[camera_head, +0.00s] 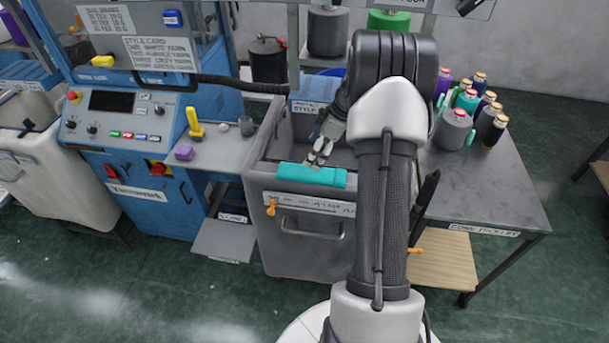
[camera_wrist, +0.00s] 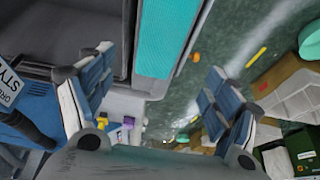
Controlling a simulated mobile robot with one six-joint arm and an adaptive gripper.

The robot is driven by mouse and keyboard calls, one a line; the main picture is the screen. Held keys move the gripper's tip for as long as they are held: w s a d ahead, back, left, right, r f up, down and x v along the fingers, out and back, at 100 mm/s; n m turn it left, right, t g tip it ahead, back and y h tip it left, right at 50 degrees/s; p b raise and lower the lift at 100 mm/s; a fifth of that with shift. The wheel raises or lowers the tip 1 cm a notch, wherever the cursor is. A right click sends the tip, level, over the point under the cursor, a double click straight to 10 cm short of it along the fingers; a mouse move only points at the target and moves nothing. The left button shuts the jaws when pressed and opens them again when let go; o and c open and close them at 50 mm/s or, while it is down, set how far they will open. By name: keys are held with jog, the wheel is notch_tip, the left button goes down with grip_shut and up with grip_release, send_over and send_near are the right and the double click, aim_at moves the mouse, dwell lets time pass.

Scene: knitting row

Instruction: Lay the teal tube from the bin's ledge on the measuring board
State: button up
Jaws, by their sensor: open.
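The teal tube (camera_head: 311,175) lies flat along the front ledge of the grey bin (camera_head: 302,240). It looks like a folded ribbed knit strip. My gripper (camera_head: 318,161) is just above and behind the tube's middle, with its fingers pointing down. In the wrist view my gripper (camera_wrist: 159,63) is open and empty, one finger on each side of the picture. The teal tube (camera_wrist: 165,38) runs between them at the top. Whether a finger touches it I cannot tell. I cannot make out a measuring board in either view.
Green floor (camera_head: 200,300) lies open in front.

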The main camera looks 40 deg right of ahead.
aim_at(305, 171)
jog(key=x, duration=0.5)
jog(key=b+x, duration=0.1)
jog(key=x, duration=0.3)
jog(key=shift+s+d+f, duration=0.1)
jog(key=shift+d+f, duration=0.1)
jog(key=shift+f, duration=0.1)
jog(key=shift+r, duration=0.1)
jog(key=c, duration=0.9)
